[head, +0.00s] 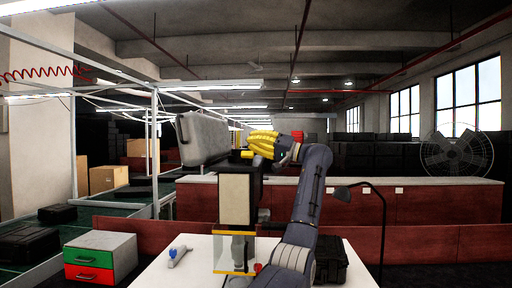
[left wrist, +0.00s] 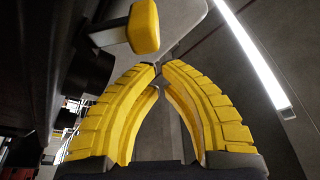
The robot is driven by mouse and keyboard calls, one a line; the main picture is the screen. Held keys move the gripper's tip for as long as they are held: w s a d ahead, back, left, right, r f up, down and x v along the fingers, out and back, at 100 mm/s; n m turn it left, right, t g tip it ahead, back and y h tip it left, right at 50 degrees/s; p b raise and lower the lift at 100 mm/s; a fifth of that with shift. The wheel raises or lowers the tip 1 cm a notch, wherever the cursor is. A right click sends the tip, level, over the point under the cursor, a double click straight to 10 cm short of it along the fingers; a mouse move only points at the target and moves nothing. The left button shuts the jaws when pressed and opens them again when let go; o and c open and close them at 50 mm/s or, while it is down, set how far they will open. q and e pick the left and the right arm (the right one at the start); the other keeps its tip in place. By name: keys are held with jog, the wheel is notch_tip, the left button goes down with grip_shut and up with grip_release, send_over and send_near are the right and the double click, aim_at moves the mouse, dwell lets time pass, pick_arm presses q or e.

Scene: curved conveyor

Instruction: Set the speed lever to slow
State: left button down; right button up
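The speed lever shows in the left wrist view as a yellow knob (left wrist: 144,27) on a pale shaft, just beyond my fingertips. In the head view a small yellow piece (head: 246,154), likely the same knob, sits at the top of the dark machine with a beige panel (head: 234,198). My left gripper (head: 252,142) is beside and slightly above it. In the left wrist view its yellow fingers (left wrist: 160,70) curve together with tips meeting, and nothing is between them. The knob appears apart from the tips. No speed marks are readable. My right gripper is not in view.
A grey box-shaped part (head: 203,138) stands beside the machine top, left of the gripper. A clear yellow-edged box (head: 234,270) is below. A blue-and-white item (head: 179,254) lies on the white table (head: 203,262). A green-and-red drawer unit (head: 100,257) stands left; a black case (head: 330,262) right.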

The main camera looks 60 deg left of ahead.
pick_arm(q)
jog(key=shift+w+a+r, duration=0.15)
jog(key=shift+a+r, duration=0.3)
jog(key=shift+r, duration=0.15)
jog(key=v, duration=1)
jog(key=shift+w+f, duration=0.15)
jog(key=shift+w, duration=0.05)
jog(key=shift+d, duration=0.1)
